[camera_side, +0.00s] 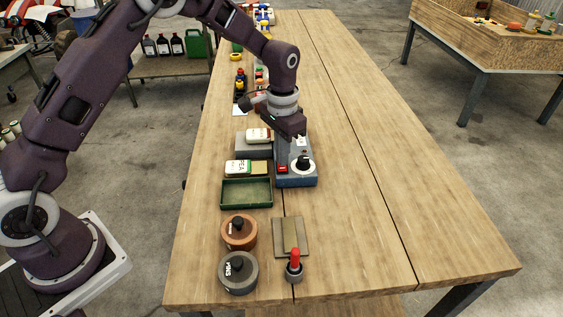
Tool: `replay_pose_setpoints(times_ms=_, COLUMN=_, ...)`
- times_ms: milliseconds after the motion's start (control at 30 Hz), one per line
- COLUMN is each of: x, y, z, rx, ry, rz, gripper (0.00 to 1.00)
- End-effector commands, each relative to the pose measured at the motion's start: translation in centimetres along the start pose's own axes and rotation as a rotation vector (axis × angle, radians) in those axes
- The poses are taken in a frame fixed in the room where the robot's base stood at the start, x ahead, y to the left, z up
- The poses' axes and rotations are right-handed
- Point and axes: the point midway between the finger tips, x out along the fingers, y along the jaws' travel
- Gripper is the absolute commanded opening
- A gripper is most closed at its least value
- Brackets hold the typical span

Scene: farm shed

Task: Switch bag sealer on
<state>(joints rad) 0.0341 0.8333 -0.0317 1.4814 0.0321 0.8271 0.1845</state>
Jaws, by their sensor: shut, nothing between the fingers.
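The bag sealer appears to be the blue-grey box (308,181) on the wooden table, near the middle of the view. A small red switch (283,168) and a white-and-black round dial (302,165) are on its near top face. Whether the switch is on or off is too small to tell. My gripper (300,137) is shut and empty, pointing down over the far part of the box. It hides some of that part, and I cannot tell whether it touches the box.
A green tray (247,205), a labelled box (240,168) and a grey block (252,149) stand left of the sealer. Two round lidded pots (238,273), a flat plate (274,238) and a red-handled tool (295,263) are in front. The table's right side (400,190) is clear.

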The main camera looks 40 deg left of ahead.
Motion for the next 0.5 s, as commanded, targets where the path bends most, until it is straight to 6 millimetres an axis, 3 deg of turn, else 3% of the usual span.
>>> replay_pose_setpoints(times_ms=500, x=-5.3, y=0.0, z=0.0, rx=0.001, ry=0.002, rz=0.0, gripper=0.0)
